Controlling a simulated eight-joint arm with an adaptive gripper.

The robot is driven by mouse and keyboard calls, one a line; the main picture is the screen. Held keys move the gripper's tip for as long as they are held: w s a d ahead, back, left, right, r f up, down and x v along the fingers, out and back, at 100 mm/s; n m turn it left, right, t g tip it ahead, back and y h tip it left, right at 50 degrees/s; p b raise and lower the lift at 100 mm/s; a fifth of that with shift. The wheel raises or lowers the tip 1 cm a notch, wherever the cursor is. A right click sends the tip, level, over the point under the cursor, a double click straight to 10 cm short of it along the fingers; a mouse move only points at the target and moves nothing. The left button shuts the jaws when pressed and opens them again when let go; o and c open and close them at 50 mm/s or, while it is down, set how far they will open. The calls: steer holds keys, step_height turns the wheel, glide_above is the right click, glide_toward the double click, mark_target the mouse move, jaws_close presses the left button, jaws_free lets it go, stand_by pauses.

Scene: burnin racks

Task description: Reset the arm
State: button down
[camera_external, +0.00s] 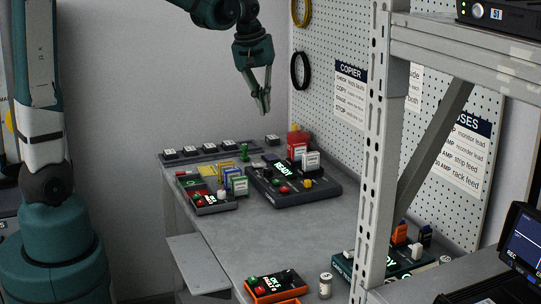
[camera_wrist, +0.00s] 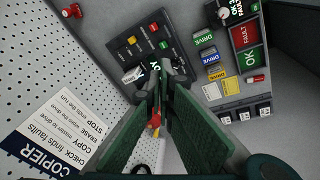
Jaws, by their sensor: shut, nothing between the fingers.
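My gripper (camera_external: 262,104) is shut and empty. In the outside view it hangs in the air, pointing down, above the far end of the grey bench (camera_external: 262,222). In the wrist view the gripper (camera_wrist: 163,75) has its fingertips together, in front of the dark copier box (camera_wrist: 142,42). That copier box also shows in the outside view (camera_external: 330,196), on the bench with a lit display, coloured buttons and upright cards in it. The gripper is clear of the box and of everything on the bench.
A pegboard wall (camera_external: 345,120) with printed signs stands behind the bench. A metal rack post (camera_external: 378,150) rises in front at right. The bench's middle is clear.

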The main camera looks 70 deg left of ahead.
steer(key=s+d+f+m+t+b, duration=0.2)
steer(key=s+d+m+t, duration=0.2)
steer(key=s+d+m, duration=0.8)
steer(key=shift+s+d+t+h+b, duration=0.4)
steer(key=shift+s+d, duration=4.5)
steer(key=shift+s, duration=1)
